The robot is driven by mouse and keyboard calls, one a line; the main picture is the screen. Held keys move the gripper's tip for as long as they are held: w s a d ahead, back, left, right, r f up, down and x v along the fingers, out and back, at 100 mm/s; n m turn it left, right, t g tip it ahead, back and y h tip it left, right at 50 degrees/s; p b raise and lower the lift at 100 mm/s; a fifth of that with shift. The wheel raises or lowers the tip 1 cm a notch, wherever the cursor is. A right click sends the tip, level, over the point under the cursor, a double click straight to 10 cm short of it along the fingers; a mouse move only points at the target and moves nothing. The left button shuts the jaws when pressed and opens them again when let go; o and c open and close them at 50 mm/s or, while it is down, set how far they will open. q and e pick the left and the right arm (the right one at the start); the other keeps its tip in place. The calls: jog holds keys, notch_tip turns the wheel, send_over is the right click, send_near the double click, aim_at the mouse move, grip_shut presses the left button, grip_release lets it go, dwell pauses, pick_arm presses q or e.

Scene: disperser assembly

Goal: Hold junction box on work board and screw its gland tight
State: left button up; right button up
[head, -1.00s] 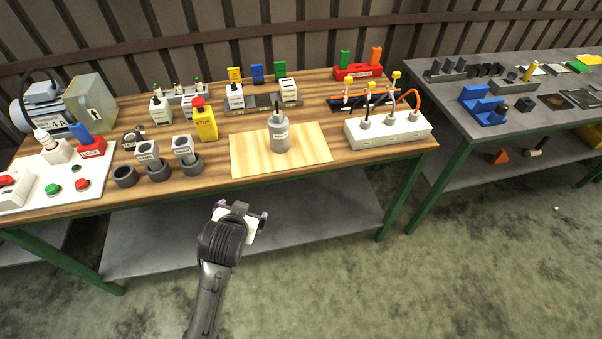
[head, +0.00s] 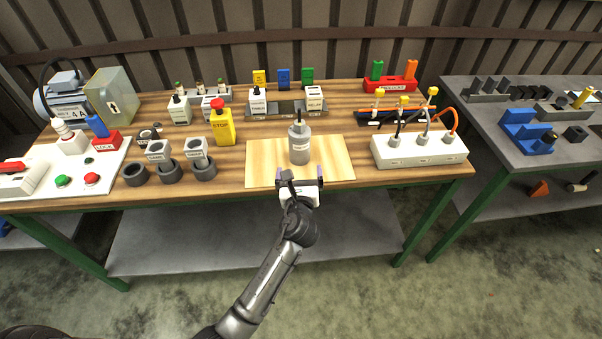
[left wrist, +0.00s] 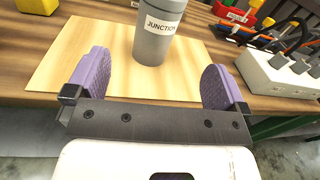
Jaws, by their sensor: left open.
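The junction box (head: 299,144) is a grey cylinder with a white label, standing upright on the pale wooden work board (head: 265,165). A narrower grey top with a dark tip, probably the gland, rises from it. In the left wrist view the box (left wrist: 153,45) shows its JUNCTION label, and its top is cut off. My left gripper (head: 306,183) is open and empty at the front edge of the board, in front of the box. Its purple fingers (left wrist: 158,83) point toward the box, one on each side of it in the picture, with a gap short of it. My right gripper is not in view.
A white socket block (head: 418,150) with cables stands right of the board. Small labelled modules stand behind. The board is bare around the box.

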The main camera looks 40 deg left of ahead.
aim_at(299, 139)
pick_arm(q)
jog(key=shift+m, duration=0.5)
jog(key=b+x, duration=0.3)
jog(key=x, duration=1.1)
jog(key=shift+s+b, duration=0.1)
jog(key=shift+b, duration=0.25)
